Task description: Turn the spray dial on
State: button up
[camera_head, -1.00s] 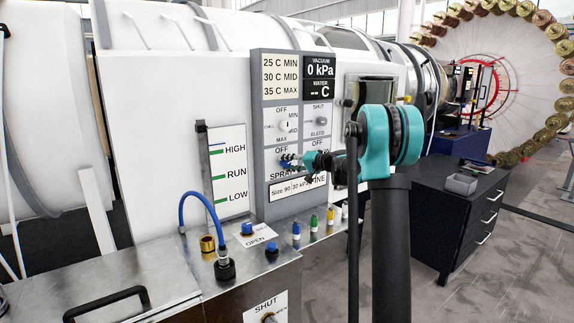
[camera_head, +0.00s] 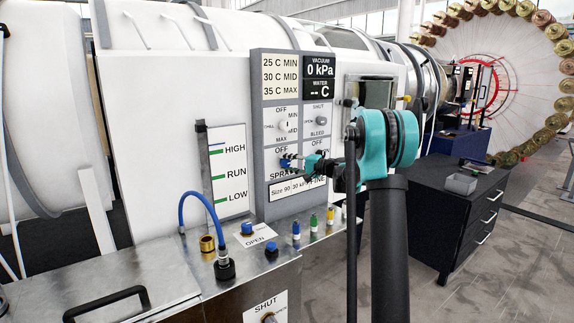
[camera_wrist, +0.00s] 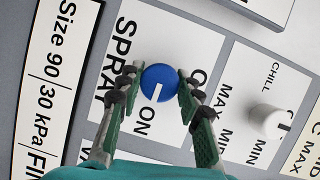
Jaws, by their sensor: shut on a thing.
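The spray dial (camera_wrist: 159,83) is a blue round knob with a white mark, on the white SPRAY label (camera_wrist: 127,62) of the grey panel. In the wrist view the white mark points down and slightly left, toward the word ON. The word OFF is partly hidden by a finger. My gripper (camera_wrist: 158,87) is shut on the dial, one green-grey finger on each side. In the head view my gripper (camera_head: 292,163) is at the panel's lower left, and its wrist covers part of the neighbouring dial area.
A white chill dial (camera_wrist: 267,122) is beside the spray dial. A grey bleed knob (camera_head: 321,121) is above right in the head view. Below the panel, a metal bench holds a blue hose (camera_head: 196,197) and several coloured plugs. A dark drawer cabinet (camera_head: 470,205) stands right.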

jog(key=o, duration=1.2)
jog(key=shift+c, duration=0.2)
jog(key=shift+d, duration=0.1)
jog(key=f+v, duration=0.1)
jog(key=v, duration=1.1)
jog(key=shift+r, duration=0.45)
